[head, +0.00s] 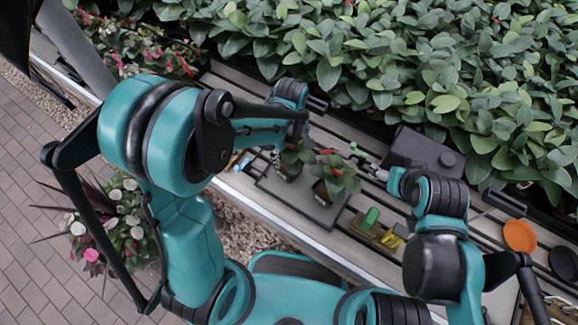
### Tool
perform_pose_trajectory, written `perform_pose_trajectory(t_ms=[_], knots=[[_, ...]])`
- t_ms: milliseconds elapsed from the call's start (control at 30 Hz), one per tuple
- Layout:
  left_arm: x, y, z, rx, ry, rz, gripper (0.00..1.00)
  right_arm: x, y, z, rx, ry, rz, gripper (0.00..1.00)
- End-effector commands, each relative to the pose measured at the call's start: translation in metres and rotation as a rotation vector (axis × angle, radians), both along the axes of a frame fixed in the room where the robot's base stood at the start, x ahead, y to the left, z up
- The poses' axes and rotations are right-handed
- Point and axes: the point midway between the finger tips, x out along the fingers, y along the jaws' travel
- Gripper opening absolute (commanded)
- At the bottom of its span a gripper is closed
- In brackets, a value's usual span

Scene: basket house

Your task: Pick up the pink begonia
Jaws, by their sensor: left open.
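Two small potted plants stand close together on a dark grey tray (275,190) on the slatted bench. The right plant (340,178) has green leaves and small red-pink blooms on top. The left plant (290,160) has green leaves with a touch of pink-red and is partly hidden by my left arm. I cannot tell for certain which one is the pink begonia. My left gripper (277,160) is open beside the left plant; whether it touches it is unclear. My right gripper (366,168) is just right of the right plant, too small to read its jaws.
Dense leafy plants (420,60) fill the back. A black box (424,152), green block (370,219), yellow item (392,240), orange dish (519,235) and black dish (564,263) lie on the bench to the right. A flowering planter (112,222) stands on the paving at left.

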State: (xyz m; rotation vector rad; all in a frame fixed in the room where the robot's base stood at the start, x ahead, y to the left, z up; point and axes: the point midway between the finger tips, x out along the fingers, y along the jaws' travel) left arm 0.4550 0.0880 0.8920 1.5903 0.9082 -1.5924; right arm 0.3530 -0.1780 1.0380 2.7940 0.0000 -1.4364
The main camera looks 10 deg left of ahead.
Motion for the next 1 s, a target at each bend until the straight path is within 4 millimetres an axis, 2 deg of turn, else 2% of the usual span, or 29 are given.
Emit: perform_pose_trajectory(t_ms=[100, 267, 500, 767, 1000], knots=[[0.000, 0.000, -0.017, 0.000, 0.000, 0.000, 0.96, 0.000, 0.000, -0.008, 0.000, 0.000, 0.000, 0.70], [-0.002, 0.002, -0.031, -0.001, -0.001, 0.000, 0.96, 0.000, 0.000, -0.015, 0.000, 0.000, 0.000, 0.70], [-0.005, 0.004, -0.067, 0.000, -0.001, -0.001, 0.96, 0.000, 0.000, -0.033, 0.000, 0.000, 0.000, 0.70], [-0.005, 0.004, -0.069, 0.000, -0.002, -0.002, 0.96, 0.000, 0.000, -0.032, 0.000, 0.000, 0.000, 0.70], [-0.005, 0.004, -0.069, 0.000, -0.002, -0.002, 0.33, 0.000, 0.000, -0.032, 0.000, 0.000, 0.000, 0.70]])
